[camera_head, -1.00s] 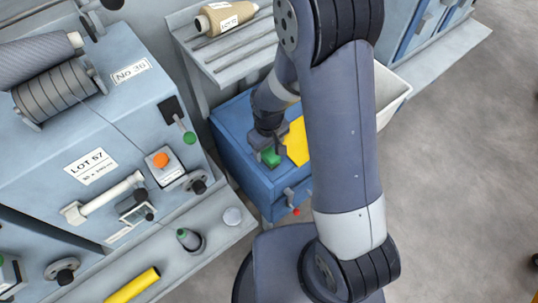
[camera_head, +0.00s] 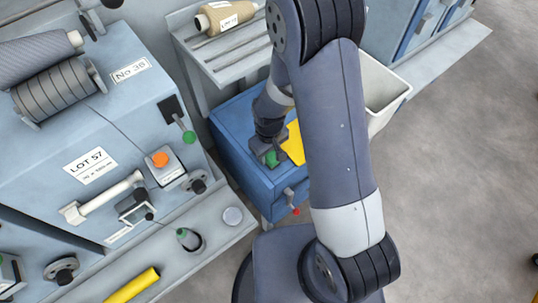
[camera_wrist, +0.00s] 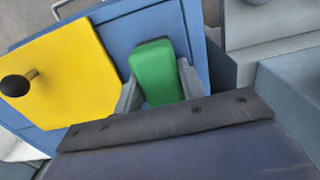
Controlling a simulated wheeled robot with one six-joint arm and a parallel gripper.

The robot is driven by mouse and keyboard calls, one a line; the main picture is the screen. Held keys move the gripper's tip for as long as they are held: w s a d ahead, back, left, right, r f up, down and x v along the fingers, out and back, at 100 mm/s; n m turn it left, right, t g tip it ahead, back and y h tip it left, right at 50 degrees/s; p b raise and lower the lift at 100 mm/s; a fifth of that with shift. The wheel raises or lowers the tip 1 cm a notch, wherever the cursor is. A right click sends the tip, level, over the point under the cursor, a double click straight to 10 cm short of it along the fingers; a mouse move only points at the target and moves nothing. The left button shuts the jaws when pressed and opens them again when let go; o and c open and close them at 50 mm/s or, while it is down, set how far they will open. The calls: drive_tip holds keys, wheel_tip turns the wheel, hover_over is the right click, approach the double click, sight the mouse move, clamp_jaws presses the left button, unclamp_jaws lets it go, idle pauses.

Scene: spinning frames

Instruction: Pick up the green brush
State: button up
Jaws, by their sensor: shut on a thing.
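The green brush (camera_head: 271,159) shows as a small green block at the end of my arm, above the top of the blue cabinet (camera_head: 232,152). In the wrist view the green brush (camera_wrist: 156,72) sits between the two grey fingers of my gripper (camera_wrist: 158,85). The fingers touch it on its left and right sides, and my gripper is shut on it. Its lower end is hidden behind my wrist. I cannot tell whether it touches the cabinet top.
A yellow plate (camera_head: 294,143) lies on the cabinet beside my gripper; in the wrist view it bears a black knob (camera_wrist: 15,85). A cream bin (camera_head: 385,92) stands right of the cabinet. The grey machine (camera_head: 130,110) stands left. Open floor (camera_head: 460,170) lies right.

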drive_tip(key=shift+c, duration=1.2)
wheel_tip(320, 180, up, 10)
drive_tip(key=shift+r+p, duration=0.1)
drive_tip(key=shift+p, duration=0.45)
drive_tip(key=o, duration=0.3)
drive_tip(key=shift+c, duration=0.9)
